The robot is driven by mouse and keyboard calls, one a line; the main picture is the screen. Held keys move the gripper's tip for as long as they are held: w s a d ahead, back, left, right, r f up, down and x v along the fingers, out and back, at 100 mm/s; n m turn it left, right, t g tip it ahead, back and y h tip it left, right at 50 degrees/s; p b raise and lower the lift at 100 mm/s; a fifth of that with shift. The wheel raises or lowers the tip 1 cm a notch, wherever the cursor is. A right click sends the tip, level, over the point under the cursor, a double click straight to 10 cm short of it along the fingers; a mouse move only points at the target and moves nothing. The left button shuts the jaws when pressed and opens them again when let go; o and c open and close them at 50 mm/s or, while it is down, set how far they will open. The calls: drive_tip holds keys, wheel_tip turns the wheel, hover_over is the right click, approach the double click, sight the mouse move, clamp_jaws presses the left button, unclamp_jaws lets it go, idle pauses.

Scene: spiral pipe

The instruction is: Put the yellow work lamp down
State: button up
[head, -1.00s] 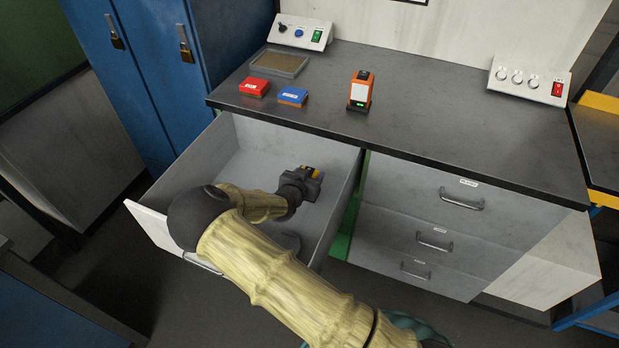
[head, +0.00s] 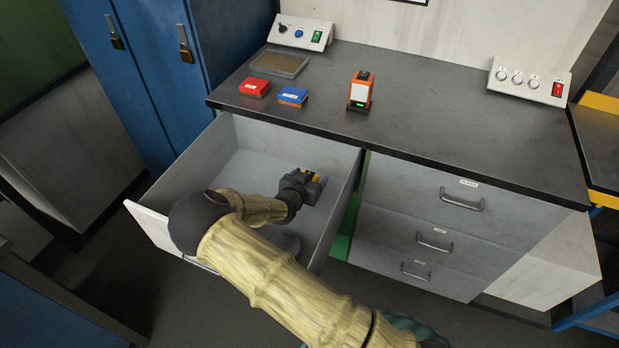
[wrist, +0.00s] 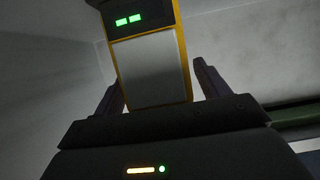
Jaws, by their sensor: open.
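The yellow work lamp (wrist: 148,65) stands between the two open fingers of my gripper (wrist: 158,90) in the wrist view. It has a yellow rim, a grey panel and a dark end with two lit green marks. Visible gaps separate the fingers from its sides. In the head view my gripper (head: 312,181) is down inside the open drawer, near its right wall. Only a small yellow part of the lamp (head: 311,176) shows there, and my gripper hides the rest.
The open drawer (head: 180,185) has walls close around my arm. On the bench top (head: 440,115) stand an orange lamp (head: 360,91), a red box (head: 254,87), a blue box (head: 292,96) and a shallow tray (head: 279,64). Closed drawers are at right.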

drive_tip(key=v, duration=0.7)
drive_tip(key=shift+s, duration=0.2)
drive_tip(key=shift+a, duration=0.1)
